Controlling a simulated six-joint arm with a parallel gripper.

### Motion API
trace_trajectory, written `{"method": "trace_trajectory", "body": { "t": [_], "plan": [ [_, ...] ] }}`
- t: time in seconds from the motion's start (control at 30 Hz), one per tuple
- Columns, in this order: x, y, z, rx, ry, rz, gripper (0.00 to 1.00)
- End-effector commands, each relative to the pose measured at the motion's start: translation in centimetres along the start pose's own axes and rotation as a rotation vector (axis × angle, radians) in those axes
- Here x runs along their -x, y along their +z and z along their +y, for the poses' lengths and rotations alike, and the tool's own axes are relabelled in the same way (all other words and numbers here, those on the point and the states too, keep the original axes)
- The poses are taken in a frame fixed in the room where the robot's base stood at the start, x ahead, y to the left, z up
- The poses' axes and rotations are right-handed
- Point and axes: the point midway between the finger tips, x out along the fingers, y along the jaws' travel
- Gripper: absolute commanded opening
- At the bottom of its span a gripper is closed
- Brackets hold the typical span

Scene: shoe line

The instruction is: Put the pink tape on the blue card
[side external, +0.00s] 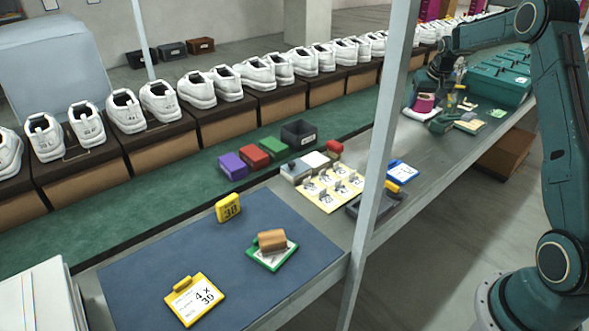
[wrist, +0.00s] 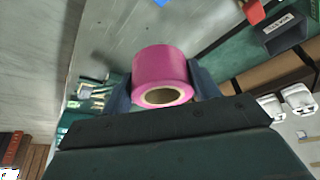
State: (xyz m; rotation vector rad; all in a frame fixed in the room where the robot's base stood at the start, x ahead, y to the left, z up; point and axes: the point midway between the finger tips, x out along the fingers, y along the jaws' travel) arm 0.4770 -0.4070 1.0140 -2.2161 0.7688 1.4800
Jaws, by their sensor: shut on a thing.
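The pink tape (wrist: 160,66) is a roll with a pale core, held between the two dark fingers of my gripper (wrist: 161,82) in the wrist view. In the side view the pink tape (side external: 425,102) is at the far part of the grey bench, below my gripper (side external: 434,84); its exact height over the bench is unclear. The blue card (side external: 403,171), white with a blue edge, lies nearer on the bench, with a yellow object at its lower left. A small blue patch at the top of the wrist view may be this card.
A green toolbox (side external: 497,84) stands right of my gripper. A grey tray (side external: 372,204) and a cream sheet with several parts (side external: 330,187) lie near the blue card. A grey post (side external: 380,130) rises in front of the bench.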

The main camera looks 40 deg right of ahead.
Motion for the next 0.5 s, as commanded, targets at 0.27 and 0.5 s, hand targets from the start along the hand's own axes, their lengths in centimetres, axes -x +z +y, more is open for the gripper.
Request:
{"method": "trace_trajectory", "body": {
  "t": [0.27,0.5],
  "plan": [
    [1.5,2.2,-2.7,0.033,-0.012,0.001,0.37],
    [1.6,2.5,-3.0,0.037,-0.013,0.001,0.37]
  ]
}}
